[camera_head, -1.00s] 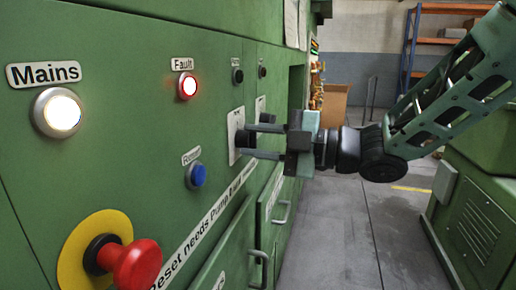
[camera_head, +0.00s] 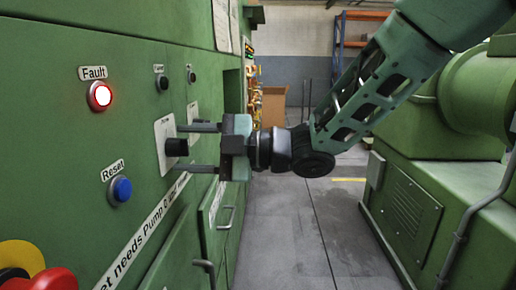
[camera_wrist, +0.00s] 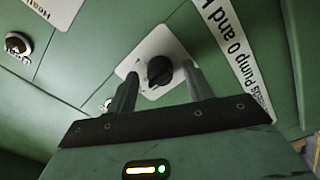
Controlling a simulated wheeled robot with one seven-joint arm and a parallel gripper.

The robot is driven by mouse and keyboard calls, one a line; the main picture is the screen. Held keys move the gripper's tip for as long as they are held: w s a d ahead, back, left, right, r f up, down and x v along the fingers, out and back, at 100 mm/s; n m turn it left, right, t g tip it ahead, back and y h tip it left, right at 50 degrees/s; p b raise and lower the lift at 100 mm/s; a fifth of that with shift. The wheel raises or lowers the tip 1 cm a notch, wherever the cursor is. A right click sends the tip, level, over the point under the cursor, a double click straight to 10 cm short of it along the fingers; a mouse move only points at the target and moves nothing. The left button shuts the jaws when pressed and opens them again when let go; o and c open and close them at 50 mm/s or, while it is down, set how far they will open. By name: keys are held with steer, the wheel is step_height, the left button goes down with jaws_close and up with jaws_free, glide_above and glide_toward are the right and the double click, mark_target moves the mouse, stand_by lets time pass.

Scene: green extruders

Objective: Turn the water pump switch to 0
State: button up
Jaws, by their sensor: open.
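A black rotary switch knob (camera_head: 176,147) sits on a white plate (camera_head: 162,131) on the green cabinet front. The same knob (camera_wrist: 158,72) and plate (camera_wrist: 151,48) show in the wrist view. The plate's small label is too small to read, so I cannot tell whether it names the water pump. My gripper (camera_head: 190,148) faces the panel with its fingers apart, one above and one below the knob. In the wrist view my gripper (camera_wrist: 160,75) has a finger on each side of the knob, with visible gaps. The knob's pointer position is unclear.
A second white plate (camera_head: 192,113) is just beyond. A lit red Fault lamp (camera_head: 100,96), a blue Reset button (camera_head: 120,189) and a red emergency knob (camera_head: 45,280) are nearer. The aisle floor (camera_head: 285,235) is clear; a green machine (camera_head: 440,200) stands right.

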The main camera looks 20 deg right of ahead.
steer(key=b+v, duration=0.1)
steer(key=v, duration=1.6)
steer(key=w+a+f+m+t+h+p, duration=0.4)
steer(key=w+m+h+p, duration=0.1)
steer(key=m+h, duration=0.55)
steer(key=s+f+m+g+h+p, duration=0.2)
steer(key=s+f+m+g+h, duration=0.1)
steer(key=s, duration=0.8)
steer(key=s+f+m+g+h+p, duration=0.2)
steer(key=s+m+g, duration=0.3)
steer(key=s, duration=0.7)
steer(key=shift+s+a+f+g+h, duration=0.25)
steer(key=shift+a+f+g+h, duration=0.3)
steer(key=shift+g, duration=0.55)
